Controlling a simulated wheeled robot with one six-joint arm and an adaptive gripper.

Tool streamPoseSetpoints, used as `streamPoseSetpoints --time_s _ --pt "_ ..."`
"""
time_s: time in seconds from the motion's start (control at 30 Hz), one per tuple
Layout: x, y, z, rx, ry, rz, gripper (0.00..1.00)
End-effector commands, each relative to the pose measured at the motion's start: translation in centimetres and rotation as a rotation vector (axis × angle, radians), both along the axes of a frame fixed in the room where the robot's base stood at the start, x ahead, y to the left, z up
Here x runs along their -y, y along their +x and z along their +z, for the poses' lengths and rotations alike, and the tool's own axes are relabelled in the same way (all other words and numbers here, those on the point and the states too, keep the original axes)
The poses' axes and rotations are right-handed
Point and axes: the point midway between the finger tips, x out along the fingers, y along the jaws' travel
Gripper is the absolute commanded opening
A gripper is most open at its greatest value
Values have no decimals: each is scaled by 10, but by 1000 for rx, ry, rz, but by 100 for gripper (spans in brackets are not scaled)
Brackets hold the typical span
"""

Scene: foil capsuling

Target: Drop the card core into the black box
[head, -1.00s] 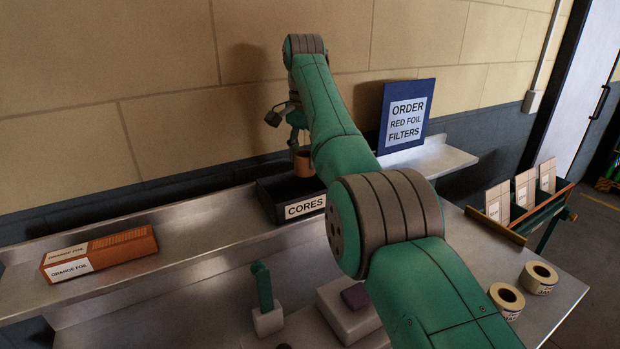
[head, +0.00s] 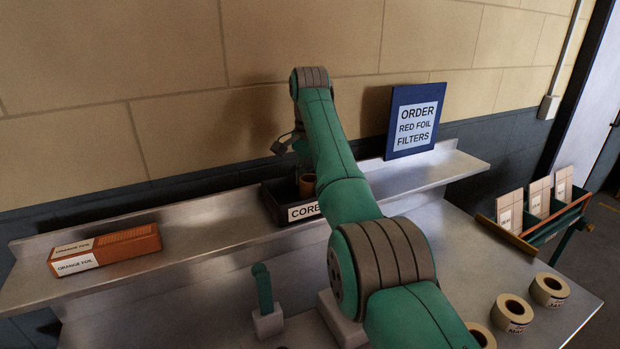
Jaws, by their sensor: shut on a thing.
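The card core (head: 307,186) is a small brown tube, upright, with its lower part down behind the front wall of the black box. The black box (head: 272,205) is an open tray with a white "CORES" label, standing on the steel shelf against the wall. My gripper (head: 304,170) is above the box and shut on the core. My own green arm hides the right side of the box and part of the gripper. I cannot tell whether the core touches the box floor.
An orange foil carton (head: 105,250) lies on the shelf (head: 205,232) at left. Tape rolls (head: 549,290) and a rack of cards (head: 538,205) are at right. A small green post (head: 263,290) stands on the bench.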

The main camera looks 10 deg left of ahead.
Motion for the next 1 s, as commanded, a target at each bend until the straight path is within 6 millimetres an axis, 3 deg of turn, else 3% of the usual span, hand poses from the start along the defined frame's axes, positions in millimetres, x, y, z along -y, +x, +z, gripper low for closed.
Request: streamPoseSetpoints --time_s 0.37,0.4,0.47,0.5,0.83,1.0 --pt "0 0 -7 1 0 0 31" --pt "0 0 -7 1 1 0 57" --pt "0 0 -7 1 1 0 72" --pt "0 0 -7 0 0 0 74" --pt "0 0 -5 1 1 0 74" --pt "2 1 12 2 1 -1 74"
